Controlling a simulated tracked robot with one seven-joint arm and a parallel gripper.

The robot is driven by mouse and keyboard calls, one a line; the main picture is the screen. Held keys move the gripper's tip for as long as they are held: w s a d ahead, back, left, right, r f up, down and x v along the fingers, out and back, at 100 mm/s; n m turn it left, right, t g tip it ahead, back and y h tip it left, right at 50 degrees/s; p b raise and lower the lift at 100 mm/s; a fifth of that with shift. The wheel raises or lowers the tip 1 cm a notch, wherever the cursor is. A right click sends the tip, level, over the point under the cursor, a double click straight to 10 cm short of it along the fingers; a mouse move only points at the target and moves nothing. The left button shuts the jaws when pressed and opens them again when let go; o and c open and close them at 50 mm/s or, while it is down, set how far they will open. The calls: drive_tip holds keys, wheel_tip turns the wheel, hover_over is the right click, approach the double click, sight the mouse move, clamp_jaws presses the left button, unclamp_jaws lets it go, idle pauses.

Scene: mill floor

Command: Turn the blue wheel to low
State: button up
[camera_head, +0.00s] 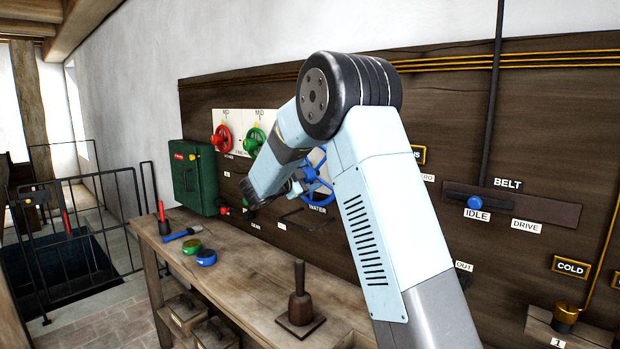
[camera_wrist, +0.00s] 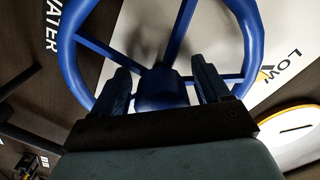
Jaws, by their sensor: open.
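The blue wheel (camera_head: 322,196) is on the dark wall panel above the WATER label, partly hidden behind my arm. In the wrist view the blue wheel (camera_wrist: 253,38) fills the upper middle, with its rim, spokes and hub showing. My gripper (camera_wrist: 163,85) is open, its two dark fingers spread to either side of the hub; I cannot tell whether they touch it. The word LOW (camera_wrist: 293,62) is on a white plate just right of the rim. A small yellow mark lies between rim and label. I cannot tell the wheel's setting from this.
Red (camera_head: 221,138) and green (camera_head: 255,141) wheels sit left of my arm, beside a green box (camera_head: 193,178). The workbench (camera_head: 240,262) below holds a screwdriver (camera_head: 182,235), green and blue round items and a wooden-handled tool (camera_head: 299,305). A belt lever (camera_head: 474,202) is to the right.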

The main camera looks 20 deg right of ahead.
drive_tip(key=v, duration=1.3)
drive_tip(key=shift+s+a, duration=0.25)
drive_tip(key=shift+a, duration=0.1)
